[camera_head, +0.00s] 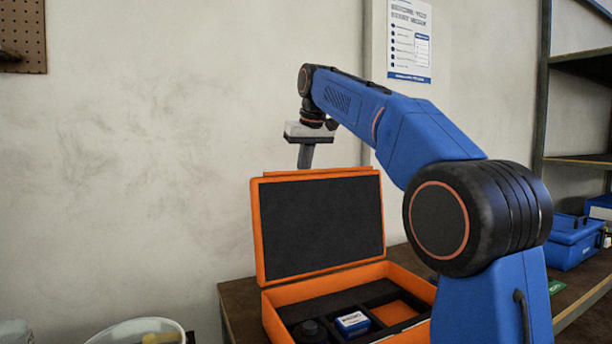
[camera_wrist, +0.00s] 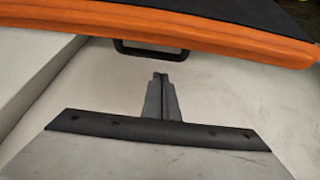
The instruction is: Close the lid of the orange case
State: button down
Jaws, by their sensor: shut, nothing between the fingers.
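The orange case (camera_head: 275,310) sits on the brown table with its lid (camera_head: 258,232) standing open, roughly upright, its dark lining facing me. My gripper (camera_head: 305,160) is above and behind the lid's top edge in the head view, its fingers pointing down. In the wrist view my gripper (camera_wrist: 160,80) is shut and empty, with the lid's orange rim (camera_wrist: 200,35) and a black handle (camera_wrist: 150,52) beyond the fingertips. I see no contact between the fingers and the lid. My arm hides the right part of the case.
The case holds a small blue-and-white box (camera_head: 352,322) and a dark round item (camera_head: 310,330) in its compartments. A blue toolbox (camera_head: 572,242) stands at the right. A white bucket (camera_head: 135,330) is at the lower left. The wall is close behind the lid.

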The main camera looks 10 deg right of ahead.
jog(key=shift+s+d+f, duration=0.15)
jog(key=shift+s, duration=0.8)
jog(key=shift+s, duration=0.15)
